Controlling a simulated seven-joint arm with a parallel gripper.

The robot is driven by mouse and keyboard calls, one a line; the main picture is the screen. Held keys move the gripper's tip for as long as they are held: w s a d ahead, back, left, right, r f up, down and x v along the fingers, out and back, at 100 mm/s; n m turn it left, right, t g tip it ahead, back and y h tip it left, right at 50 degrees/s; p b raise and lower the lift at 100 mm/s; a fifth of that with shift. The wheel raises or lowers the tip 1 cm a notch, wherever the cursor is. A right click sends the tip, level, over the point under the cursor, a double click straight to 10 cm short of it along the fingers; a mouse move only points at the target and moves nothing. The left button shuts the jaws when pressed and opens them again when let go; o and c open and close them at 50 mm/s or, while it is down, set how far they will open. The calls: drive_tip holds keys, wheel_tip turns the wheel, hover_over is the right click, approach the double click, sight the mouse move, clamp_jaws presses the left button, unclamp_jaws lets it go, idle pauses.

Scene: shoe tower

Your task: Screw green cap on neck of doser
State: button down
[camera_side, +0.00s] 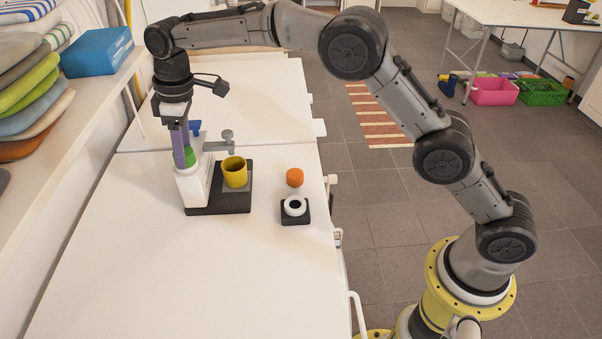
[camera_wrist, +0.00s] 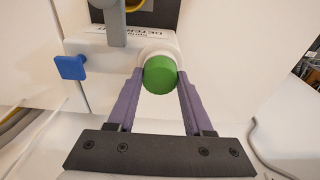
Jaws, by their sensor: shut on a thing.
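The green cap (camera_side: 189,157) is between the purple fingers of my gripper (camera_side: 183,160), at the top of the white doser (camera_side: 193,186). In the wrist view the green cap (camera_wrist: 160,75) sits between the fingertips of my gripper (camera_wrist: 159,80), which is shut on it. The white neck (camera_wrist: 154,56) shows behind the cap, and the cap covers its opening. I cannot tell whether the threads are engaged. The doser (camera_wrist: 118,46) has a grey spout (camera_side: 220,143) and a blue lever (camera_wrist: 70,67), and stands on a dark base (camera_side: 237,203).
A yellow cup (camera_side: 235,174) stands on the dark base under the spout. An orange ball-like object (camera_side: 295,177) and a white ring (camera_side: 295,205) on a small dark block (camera_side: 295,217) are to the right. The front of the white table (camera_side: 190,280) is clear.

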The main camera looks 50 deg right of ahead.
drive_tip(key=shift+f, duration=0.35)
